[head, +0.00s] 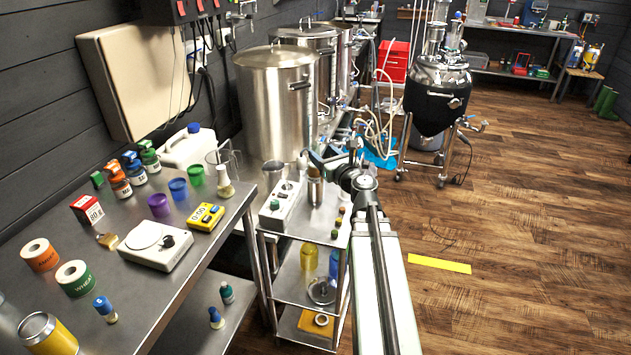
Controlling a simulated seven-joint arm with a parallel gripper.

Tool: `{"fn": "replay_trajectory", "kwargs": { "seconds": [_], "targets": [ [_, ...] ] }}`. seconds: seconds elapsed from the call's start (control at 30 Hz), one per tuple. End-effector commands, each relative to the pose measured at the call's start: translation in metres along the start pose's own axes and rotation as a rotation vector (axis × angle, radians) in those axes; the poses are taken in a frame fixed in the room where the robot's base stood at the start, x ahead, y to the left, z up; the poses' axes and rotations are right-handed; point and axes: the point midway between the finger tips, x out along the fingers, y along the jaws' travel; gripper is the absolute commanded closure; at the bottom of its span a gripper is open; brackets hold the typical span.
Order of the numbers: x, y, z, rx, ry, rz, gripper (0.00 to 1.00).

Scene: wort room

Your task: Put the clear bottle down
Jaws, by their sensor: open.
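My gripper (316,160) is at the end of my arm, above the top shelf of the steel cart (325,236). Its jaws are open. A small greyish bottle-like cylinder (315,190) with a brownish top stands upright on that shelf, just below the jaws. It looks like the clear bottle, but it is too small to be sure. I cannot tell whether a jaw touches it.
A white control box (281,205) stands left of the cylinder, and several small coloured caps (339,221) lie to its right. A tall steel kettle (275,105) stands behind. The left bench (213,241) holds a scale (155,245) and a flask (224,184).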

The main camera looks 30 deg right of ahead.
Motion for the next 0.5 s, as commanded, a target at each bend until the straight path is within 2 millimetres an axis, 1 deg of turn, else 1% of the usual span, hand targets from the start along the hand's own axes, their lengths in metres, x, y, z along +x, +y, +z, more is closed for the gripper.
{"fn": "replay_trajectory", "kwargs": {
  "seconds": [0.1, 0.27, 0.37, 0.5],
  "targets": [
    [0.009, 0.000, -0.001, 0.000, 0.000, 0.000, 0.40],
    [0.017, 0.000, -0.001, 0.000, 0.000, 0.000, 0.40],
    [0.028, -0.001, -0.001, 0.000, 0.000, 0.000, 0.40],
    [0.049, -0.001, -0.001, 0.000, 0.000, 0.001, 0.40]
  ]
}}
